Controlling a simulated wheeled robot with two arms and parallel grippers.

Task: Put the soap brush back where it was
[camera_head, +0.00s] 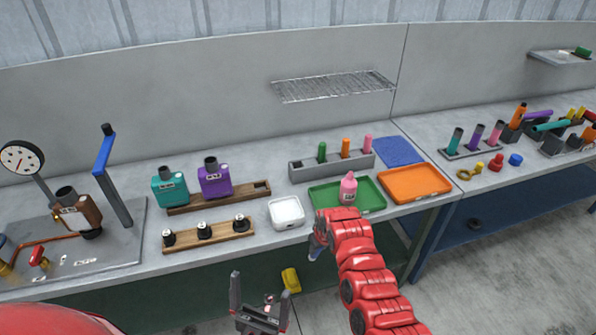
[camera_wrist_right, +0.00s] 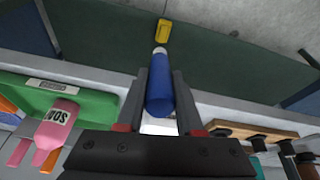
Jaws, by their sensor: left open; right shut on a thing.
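My right gripper (camera_head: 318,240) is shut on a blue cylindrical brush (camera_wrist_right: 160,90) with a pale tip. It holds the brush in front of the table's front edge; in the head view the brush (camera_head: 314,254) is mostly hidden by the gripper. A grey rack (camera_head: 332,166) at the back holds green, orange and pink upright pieces, with a dark gap at its left end. A pink soap bottle (camera_head: 348,188) stands on the green tray (camera_head: 325,198); it also shows in the wrist view (camera_wrist_right: 58,125). My left gripper (camera_head: 260,303) is open and empty, low in front of the table.
A white dish (camera_head: 286,212) and a wooden strip with black knobs (camera_head: 208,236) lie left of the green tray. An orange tray (camera_head: 413,184) and blue mat (camera_head: 399,151) lie right. A yellow object (camera_head: 291,280) is below the edge.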

